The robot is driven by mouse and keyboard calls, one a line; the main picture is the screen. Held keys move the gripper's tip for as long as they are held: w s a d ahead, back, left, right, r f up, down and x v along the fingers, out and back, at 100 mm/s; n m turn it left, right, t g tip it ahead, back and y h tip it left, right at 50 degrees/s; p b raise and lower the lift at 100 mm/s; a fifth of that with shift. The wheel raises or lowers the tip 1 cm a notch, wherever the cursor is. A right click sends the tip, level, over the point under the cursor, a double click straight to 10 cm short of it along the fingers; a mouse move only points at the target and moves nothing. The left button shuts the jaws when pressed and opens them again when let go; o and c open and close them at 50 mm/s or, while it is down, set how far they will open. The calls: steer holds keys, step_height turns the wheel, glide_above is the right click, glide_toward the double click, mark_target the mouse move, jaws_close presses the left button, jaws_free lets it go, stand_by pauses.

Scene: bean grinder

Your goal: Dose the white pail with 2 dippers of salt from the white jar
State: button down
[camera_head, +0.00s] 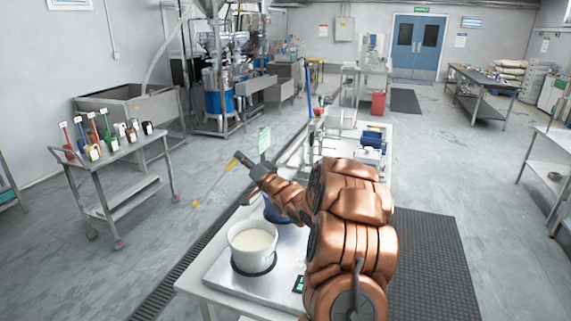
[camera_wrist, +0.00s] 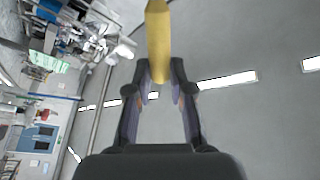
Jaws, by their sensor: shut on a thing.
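The white pail (camera_head: 236,256) stands on a metal plate on the bench in the head view, with pale cream-white contents inside. My gripper (camera_head: 243,163) is up and to the left of the pail, away from it, shut on a yellow handle (camera_head: 232,165). A thin shaft seems to run down-left from the handle to a small yellowish end (camera_head: 197,203); whether it carries salt is too small to tell. The wrist view shows the yellow handle (camera_wrist: 158,40) between the fingertips (camera_wrist: 160,75). Several jars (camera_head: 131,135) stand on the cart at left; which is the white salt jar is unclear.
A steel cart (camera_head: 125,158) holds the jars, colored handles and label cards. A blue container (camera_head: 275,210) is behind the pail, partly hidden by my arm. A small display (camera_head: 299,284) sits at the plate's edge. Open floor lies between cart and bench.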

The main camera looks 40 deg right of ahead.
steer(key=s+d+f+n+y+p, duration=0.1)
steer(key=s+d+n, duration=0.15)
steer(key=d, duration=0.25)
steer(key=s+d+f+n+p, duration=0.1)
steer(key=s+d+f, duration=0.1)
steer(key=s+d, duration=0.3)
steer(key=w+a+r+n+g+y+b, duration=0.1)
steer(key=a+r+n+g+b, duration=0.2)
steer(key=a+r+n+b, duration=0.3)
steer(key=shift+w+a+n+b, duration=0.4)
steer(key=shift+a+n+b, duration=0.55)
steer(key=shift+a, duration=0.95)
